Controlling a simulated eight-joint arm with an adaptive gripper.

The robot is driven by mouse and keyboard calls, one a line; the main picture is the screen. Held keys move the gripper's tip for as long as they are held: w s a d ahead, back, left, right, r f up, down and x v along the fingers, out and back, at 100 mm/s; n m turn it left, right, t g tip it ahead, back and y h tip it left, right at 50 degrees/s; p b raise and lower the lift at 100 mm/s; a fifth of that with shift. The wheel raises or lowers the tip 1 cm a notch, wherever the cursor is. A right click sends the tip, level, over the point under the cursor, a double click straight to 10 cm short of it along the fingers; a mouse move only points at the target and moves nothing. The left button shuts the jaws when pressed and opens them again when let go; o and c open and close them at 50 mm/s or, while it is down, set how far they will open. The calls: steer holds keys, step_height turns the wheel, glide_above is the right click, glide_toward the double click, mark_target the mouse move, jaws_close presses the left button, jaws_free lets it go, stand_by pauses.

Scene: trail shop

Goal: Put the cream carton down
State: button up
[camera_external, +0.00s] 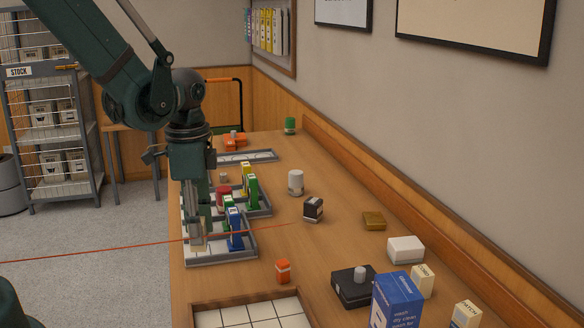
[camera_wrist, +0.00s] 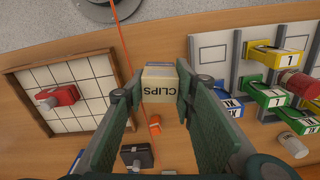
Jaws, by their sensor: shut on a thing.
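The cream carton (camera_wrist: 158,82), lettered CLIPS, is between the two fingers of my gripper (camera_wrist: 158,90) in the wrist view. My gripper is shut on it. In the external view my gripper (camera_external: 197,222) points down at the near left part of the divided tray (camera_external: 222,259), with the carton (camera_external: 197,243) low between its fingers. In the wrist view the carton appears left of the divided tray (camera_wrist: 208,50). Whether its underside touches anything cannot be told.
The divided tray holds blue (camera_external: 235,230), green (camera_external: 252,193) and yellow (camera_external: 246,172) cartons, close beside my gripper. An orange item (camera_external: 283,271) and a black box (camera_external: 352,287) stand on the table. A gridded tray (camera_wrist: 22,82) holds a red item (camera_wrist: 58,97).

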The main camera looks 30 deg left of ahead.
steer(key=shift+o, duration=0.2)
steer(key=shift+w+d+r, duration=0.3)
steer(key=shift+d, duration=0.2)
steer(key=w+d+r+p, duration=0.1)
steer(key=d, duration=0.2)
steer(key=w+d+r+m+p, duration=0.1)
steer(key=d+r, duration=0.1)
steer(key=d, duration=0.1)
steer(key=w+d+r+m+p, duration=0.1)
steer(key=d, duration=0.2)
steer(key=shift+w+d+r+p, duration=0.15)
steer(key=shift+w+d+p, duration=0.1)
steer(key=shift+d+p, duration=0.15)
steer(key=shift+c, duration=0.2)
steer(key=s+d+r+m+p, duration=0.1)
steer(key=d+r+p, duration=0.2)
steer(key=d, duration=0.8)
steer(key=d+r+m+p, duration=0.2)
steer(key=d+r+p, duration=0.1)
steer(key=d, duration=0.8)
steer(key=s+d+r+m+p, duration=0.1)
steer(key=d+r, duration=0.3)
steer(key=d, duration=0.7)
steer(key=shift+s+r+m+p, duration=0.2)
steer(key=shift+s+m+p, duration=0.25)
steer(key=shift+p, duration=0.45)
steer(key=shift+o, duration=0.2)
steer(key=shift+w+f, duration=0.1)
steer(key=shift+f, duration=2.85)
steer(key=shift+c, duration=0.2)
